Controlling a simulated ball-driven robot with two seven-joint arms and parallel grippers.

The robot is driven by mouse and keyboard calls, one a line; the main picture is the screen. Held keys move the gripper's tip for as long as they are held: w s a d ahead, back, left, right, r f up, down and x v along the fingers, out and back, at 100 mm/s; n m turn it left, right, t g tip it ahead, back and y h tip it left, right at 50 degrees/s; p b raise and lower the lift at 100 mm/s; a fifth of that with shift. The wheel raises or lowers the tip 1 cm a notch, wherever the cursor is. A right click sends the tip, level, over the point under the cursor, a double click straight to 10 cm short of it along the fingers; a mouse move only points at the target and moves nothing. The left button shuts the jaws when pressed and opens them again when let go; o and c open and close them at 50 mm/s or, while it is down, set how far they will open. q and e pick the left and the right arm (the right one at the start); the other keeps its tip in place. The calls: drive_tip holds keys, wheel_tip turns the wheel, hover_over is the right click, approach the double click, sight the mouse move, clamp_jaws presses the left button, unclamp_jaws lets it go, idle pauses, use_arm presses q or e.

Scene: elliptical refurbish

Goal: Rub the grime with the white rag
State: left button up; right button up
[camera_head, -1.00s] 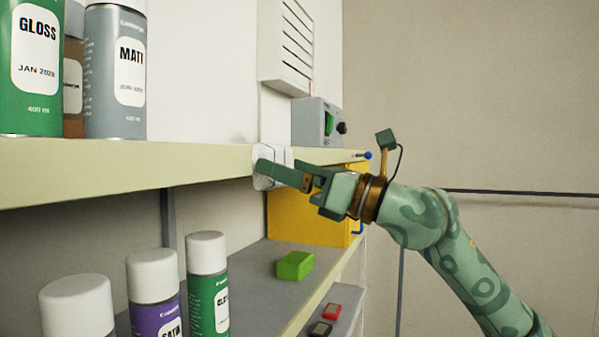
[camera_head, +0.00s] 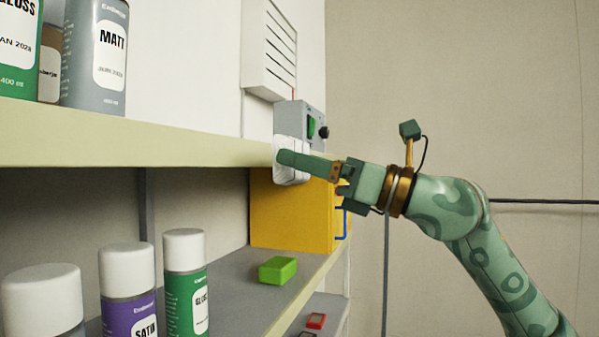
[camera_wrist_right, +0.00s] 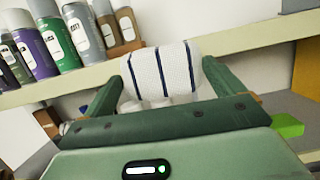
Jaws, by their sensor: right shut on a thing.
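My right gripper (camera_head: 292,160) is shut on the white rag (camera_head: 291,148). In the head view the rag overlaps the front edge of the upper shelf (camera_head: 180,145), just before the grey switch box. I cannot tell whether it touches the shelf. In the right wrist view the rag (camera_wrist_right: 165,65), white with dark stripes, is bunched between the two fingers, with the shelf edge behind it. I cannot make out the grime in the current views; the rag and fingers cover part of the shelf edge. My left gripper is not in view.
Spray cans, one grey (camera_head: 95,60), stand on the upper shelf at left. More cans with white caps (camera_head: 185,250) stand on the lower shelf, with a green block (camera_head: 278,270) and a yellow box (camera_head: 285,215). A grey switch box (camera_head: 300,118) sits behind the rag.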

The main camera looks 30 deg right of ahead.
drive_tip(key=shift+s+d+b, duration=0.9)
drive_tip(key=shift+s+d, duration=0.1)
drive_tip(key=shift+s, duration=0.15)
